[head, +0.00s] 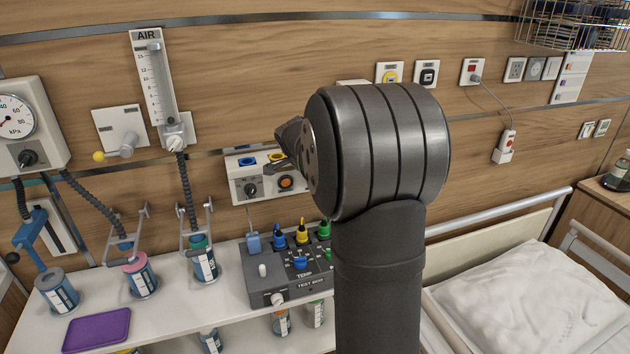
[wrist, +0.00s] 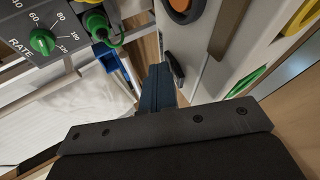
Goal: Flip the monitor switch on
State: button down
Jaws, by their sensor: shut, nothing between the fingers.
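The monitor is a white wall unit (head: 238,197) with coloured sockets, a black knob and an orange round button in the head view. My arm hides its right part. Its white face (wrist: 200,62) also fills the upper right of the wrist view. A small black switch (wrist: 174,68) stands out from that face; I cannot tell its position. My gripper (wrist: 157,70) is shut and empty, with its tip just left of the switch in the wrist view. I cannot tell whether they touch. In the head view my wrist mostly hides the gripper.
A grey test box (head: 290,287) with plugged coloured connectors stands on the white shelf (head: 190,315) below the monitor. An air flowmeter (head: 155,85) and a pressure gauge (head: 20,125) hang on the left. A bed (head: 530,305) is at right.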

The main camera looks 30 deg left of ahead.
jog(key=shift+r, duration=0.55)
jog(key=s+d+r, duration=0.3)
jog(key=s+r, duration=0.5)
jog(key=shift+s+d+r, duration=0.2)
jog(key=shift+s+r, duration=0.05)
jog(key=shift+r, duration=0.05)
jog(key=shift+s+d+f, duration=0.15)
jog(key=shift+f, duration=0.55)
